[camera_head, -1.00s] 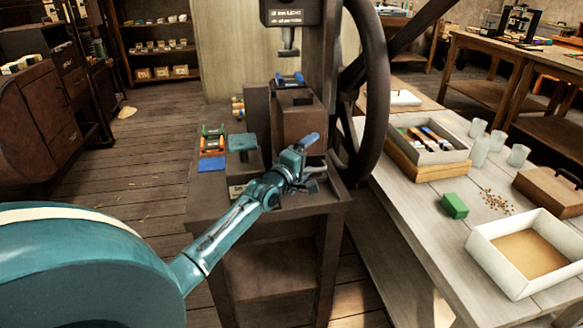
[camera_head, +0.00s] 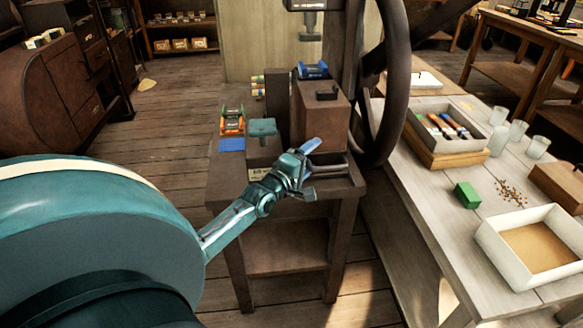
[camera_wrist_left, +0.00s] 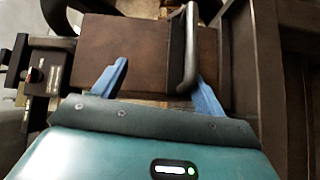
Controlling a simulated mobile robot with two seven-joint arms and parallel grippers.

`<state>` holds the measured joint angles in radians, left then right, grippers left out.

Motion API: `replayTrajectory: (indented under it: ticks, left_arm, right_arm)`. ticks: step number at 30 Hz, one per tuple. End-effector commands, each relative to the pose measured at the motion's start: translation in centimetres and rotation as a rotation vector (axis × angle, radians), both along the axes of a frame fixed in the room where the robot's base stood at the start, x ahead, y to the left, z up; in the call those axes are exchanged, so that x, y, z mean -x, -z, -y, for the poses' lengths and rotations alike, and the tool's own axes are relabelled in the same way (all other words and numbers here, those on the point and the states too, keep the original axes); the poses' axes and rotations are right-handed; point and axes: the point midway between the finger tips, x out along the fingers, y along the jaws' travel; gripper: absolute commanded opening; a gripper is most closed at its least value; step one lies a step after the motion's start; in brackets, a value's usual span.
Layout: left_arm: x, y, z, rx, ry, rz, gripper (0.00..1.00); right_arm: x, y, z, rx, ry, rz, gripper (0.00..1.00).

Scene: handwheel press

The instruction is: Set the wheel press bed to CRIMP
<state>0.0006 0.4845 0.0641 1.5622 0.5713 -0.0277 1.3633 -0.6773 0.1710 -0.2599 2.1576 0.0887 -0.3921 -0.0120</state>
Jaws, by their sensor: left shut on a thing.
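The wheel press (camera_head: 357,95) stands at the centre with its large dark handwheel (camera_head: 397,80). A tall brown block (camera_head: 318,122) stands on the press table (camera_head: 225,190), with a small dark handle (camera_head: 327,95) and a blue piece (camera_head: 312,70) on top. My left gripper (camera_head: 308,170) is low at the front of the press, beside grey rails (camera_head: 335,172). In the left wrist view, its blue fingers (camera_wrist_left: 158,90) are apart, with a grey bar handle (camera_wrist_left: 190,45) close to the right finger over a brown surface (camera_wrist_left: 135,50). The exact contact is hidden. No CRIMP mark is readable.
A teal pad on a stand (camera_head: 262,128), a blue card (camera_head: 232,145) and an orange and green item (camera_head: 232,120) sit left of the block. A pale bench (camera_head: 400,205) at the right holds a tray (camera_head: 545,255), a green block (camera_head: 467,195) and glasses.

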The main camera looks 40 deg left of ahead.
Motion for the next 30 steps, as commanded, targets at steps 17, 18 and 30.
replayTrajectory:
  ticks: [17, 18, 30]
  left_arm:
    - [3.8, -1.7, -0.3, -0.014, -0.007, 0.047, 0.34]
    - [4.1, -1.6, -0.2, -0.012, -0.007, 0.047, 0.34]
    - [6.8, -0.5, 0.1, -0.004, -0.006, 0.033, 0.34]
  right_arm:
    - [0.4, -1.1, 0.3, 0.046, -0.019, -0.010, 0.36]
    - [0.3, -1.2, 0.3, 0.049, -0.019, -0.009, 0.36]
    - [0.3, -1.8, 0.4, 0.071, -0.025, -0.006, 0.36]
